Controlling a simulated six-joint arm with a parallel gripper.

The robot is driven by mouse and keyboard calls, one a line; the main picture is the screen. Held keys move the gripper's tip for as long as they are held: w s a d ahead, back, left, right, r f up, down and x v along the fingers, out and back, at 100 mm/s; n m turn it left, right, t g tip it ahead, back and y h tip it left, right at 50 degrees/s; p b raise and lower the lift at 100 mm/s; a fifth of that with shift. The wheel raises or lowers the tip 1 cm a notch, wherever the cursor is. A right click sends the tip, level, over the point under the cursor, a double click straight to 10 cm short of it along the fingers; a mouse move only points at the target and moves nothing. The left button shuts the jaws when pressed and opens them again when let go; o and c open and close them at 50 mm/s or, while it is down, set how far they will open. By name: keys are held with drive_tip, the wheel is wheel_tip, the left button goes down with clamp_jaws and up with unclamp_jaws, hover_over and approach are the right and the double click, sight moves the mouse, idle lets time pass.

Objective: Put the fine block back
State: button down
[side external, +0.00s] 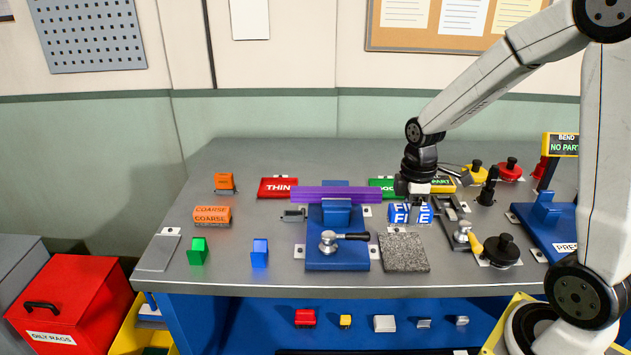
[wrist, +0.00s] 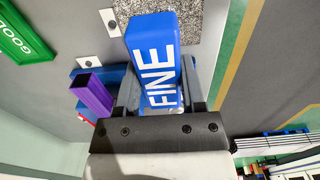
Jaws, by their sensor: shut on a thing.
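The fine block (side external: 410,214) is blue with white FINE lettering, right of the blue vise and behind the granite plate in the side view. My gripper (side external: 414,199) is over it, pointing down. In the wrist view the fine block (wrist: 152,45) stands between the two fingers of my gripper (wrist: 161,92), which is shut on it. I cannot tell whether its underside touches the bench. Any marked place for it is hidden from me.
A blue vise (side external: 337,250) holds a long purple profile (side external: 350,195) close to the left. The granite plate (side external: 404,252) lies in front. An orange coarse block (side external: 211,215) is far left.

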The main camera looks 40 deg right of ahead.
hover_over(403, 249)
drive_tip(key=shift+f, duration=2.05)
drive_tip(key=shift+f, duration=1.8)
drive_tip(key=shift+f, duration=0.1)
drive_tip(key=shift+c, duration=1)
unclamp_jaws()
drive_tip(key=shift+r, duration=6.15)
drive_tip(key=shift+a+f, duration=0.1)
drive_tip(key=shift+a, duration=0.1)
